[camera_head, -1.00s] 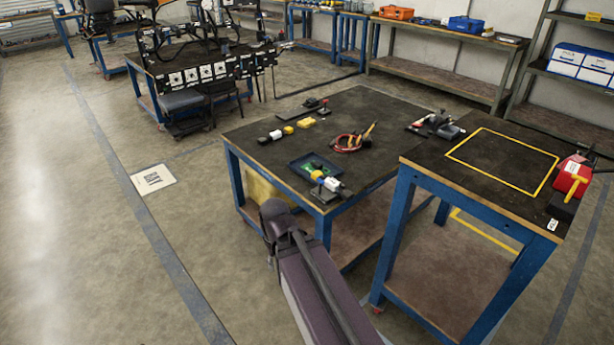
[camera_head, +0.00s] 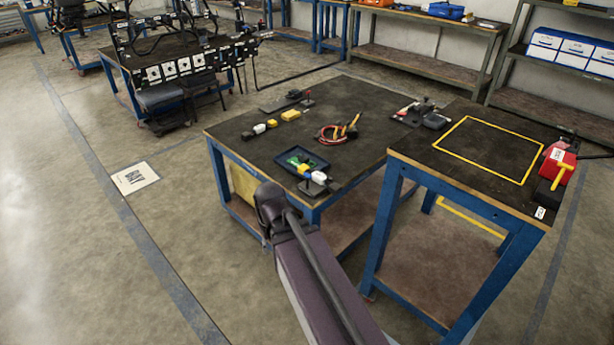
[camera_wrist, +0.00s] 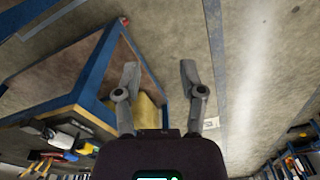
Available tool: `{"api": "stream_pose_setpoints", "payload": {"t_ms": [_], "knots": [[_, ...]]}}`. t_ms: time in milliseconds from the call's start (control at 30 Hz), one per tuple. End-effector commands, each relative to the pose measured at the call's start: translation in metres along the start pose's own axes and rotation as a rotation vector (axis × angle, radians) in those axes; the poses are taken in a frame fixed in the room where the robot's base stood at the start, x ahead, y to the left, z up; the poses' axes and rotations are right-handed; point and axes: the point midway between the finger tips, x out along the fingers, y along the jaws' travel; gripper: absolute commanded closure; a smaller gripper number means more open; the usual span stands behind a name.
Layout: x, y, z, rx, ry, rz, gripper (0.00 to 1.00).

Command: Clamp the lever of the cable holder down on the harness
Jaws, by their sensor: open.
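My gripper (camera_wrist: 160,72) shows in the wrist view with its two grey fingers spread apart and nothing between them. It is over floor beside the work table, clear of the tabletop objects. In the head view its fingers are hidden behind my arm. A harness of red cable with yellow-orange parts (camera_head: 338,132) lies on the dark tabletop (camera_head: 240,150). A small fixture with a red-tipped part (camera_head: 418,112) stands at the table's right back. Another dark fixture (camera_head: 287,101) lies at the back left. I cannot tell which one is the cable holder, nor its lever position.
A blue tray with a green board (camera_head: 300,160) and a white-and-yellow device (camera_head: 316,178) sit near the table's front. Small yellow blocks (camera_head: 290,115) lie behind. A second table with a yellow outline (camera_head: 468,118) stands right, bearing a red box (camera_head: 556,165). Floor at left is open.

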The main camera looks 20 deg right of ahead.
Motion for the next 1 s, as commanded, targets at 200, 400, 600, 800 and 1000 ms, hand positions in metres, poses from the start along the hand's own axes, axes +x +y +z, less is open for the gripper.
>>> {"api": "stream_pose_setpoints", "payload": {"t_ms": [200,400,600,800,1000], "knots": [[-0.031,0.037,-0.054,-0.024,0.073,-0.029,0.48],[-0.066,0.098,-0.114,-0.065,0.178,-0.047,0.48],[-0.098,0.167,-0.162,-0.104,0.283,-0.038,0.48],[-0.116,0.213,-0.185,-0.128,0.349,-0.021,0.48],[-0.12,0.226,-0.191,-0.137,0.369,-0.015,0.48]]}}
